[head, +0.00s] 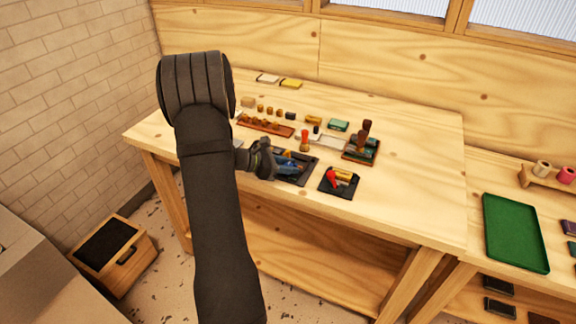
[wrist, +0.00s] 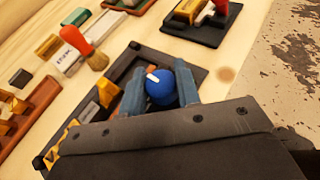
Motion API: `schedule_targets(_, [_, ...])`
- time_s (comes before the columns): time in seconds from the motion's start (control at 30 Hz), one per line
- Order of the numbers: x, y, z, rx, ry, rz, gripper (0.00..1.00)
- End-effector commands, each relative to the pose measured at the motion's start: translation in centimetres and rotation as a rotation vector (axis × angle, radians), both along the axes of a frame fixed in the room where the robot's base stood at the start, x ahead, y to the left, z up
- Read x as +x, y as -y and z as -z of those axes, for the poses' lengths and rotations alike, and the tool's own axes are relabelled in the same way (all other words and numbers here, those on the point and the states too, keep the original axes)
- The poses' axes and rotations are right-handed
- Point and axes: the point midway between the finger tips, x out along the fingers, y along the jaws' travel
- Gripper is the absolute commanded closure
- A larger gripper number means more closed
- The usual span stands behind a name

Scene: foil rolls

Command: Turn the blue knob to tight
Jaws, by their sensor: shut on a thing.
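The blue knob (wrist: 161,91) is round, with a pale pointer mark on its top edge. It shows in the middle of the wrist view, at one end of a dark tray-like holder (wrist: 196,72). My gripper (wrist: 158,84) is shut on the knob, with one blue-grey finger on each side. The lower part of the knob is hidden by my gripper's body. In the head view my gripper (head: 280,164) is low over the dark holder (head: 308,161), and the knob cannot be told apart from the fingers there. No tight marking can be read.
A dark pad with a red-handled tool (head: 333,178) lies to the right. A red-handled brush (wrist: 77,41) and a white labelled block (wrist: 62,60) stand near the holder. A green tray (head: 516,232) lies on the right-hand table. The bench front (head: 400,215) is clear.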

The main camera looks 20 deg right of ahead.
Motion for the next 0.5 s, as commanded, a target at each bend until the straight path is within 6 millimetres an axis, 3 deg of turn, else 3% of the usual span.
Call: schedule_targets(0.5, [0.08,-0.05,0.05,0.001,0.0,0.344,0.93])
